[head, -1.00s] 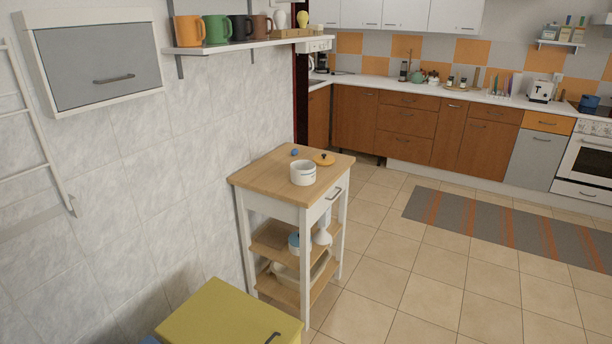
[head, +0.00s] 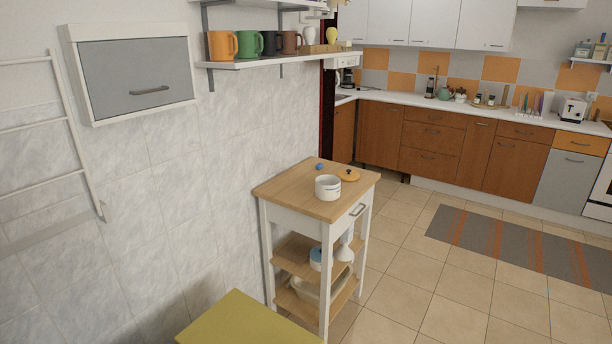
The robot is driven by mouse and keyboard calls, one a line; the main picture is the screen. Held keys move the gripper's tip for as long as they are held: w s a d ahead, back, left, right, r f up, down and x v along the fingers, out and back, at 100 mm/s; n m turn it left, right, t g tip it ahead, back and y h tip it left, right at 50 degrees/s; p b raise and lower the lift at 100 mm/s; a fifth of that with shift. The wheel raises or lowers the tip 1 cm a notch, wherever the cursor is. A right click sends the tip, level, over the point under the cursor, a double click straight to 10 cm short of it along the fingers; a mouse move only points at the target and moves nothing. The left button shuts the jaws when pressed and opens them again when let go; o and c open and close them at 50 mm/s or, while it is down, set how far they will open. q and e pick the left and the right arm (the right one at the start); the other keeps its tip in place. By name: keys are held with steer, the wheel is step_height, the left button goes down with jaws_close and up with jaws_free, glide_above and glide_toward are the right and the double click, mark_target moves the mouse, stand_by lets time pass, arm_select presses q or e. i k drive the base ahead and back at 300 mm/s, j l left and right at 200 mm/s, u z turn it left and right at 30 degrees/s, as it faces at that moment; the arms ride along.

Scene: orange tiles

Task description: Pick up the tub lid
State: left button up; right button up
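A yellow-orange round lid with a small knob (head: 349,175) lies on the wooden top of a white kitchen cart (head: 290,192). A white tub or pot (head: 328,188) stands in front of it, to its left. A small blue object (head: 319,166) lies near the back edge of the top. On the cart's middle shelf is a light blue and white container (head: 316,258), which may be a lidded tub; the cart frame partly hides it. I cannot tell which of these is the tub lid. Neither of my grippers is in view.
A yellow-topped cabinet (head: 248,322) stands at the bottom, in front of the cart. A wall shelf (head: 270,59) with several mugs juts out at the left above. Tiled floor (head: 400,290) is free to the cart's right, beside a striped rug (head: 510,243).

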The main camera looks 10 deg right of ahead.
mark_target(347, 175)
steer(key=i+l+u, duration=0.3)
steer(key=l+u, duration=0.3)
steer(key=i+l+u, duration=0.3)
steer(key=l+u, duration=0.3)
steer(key=l, duration=0.05)
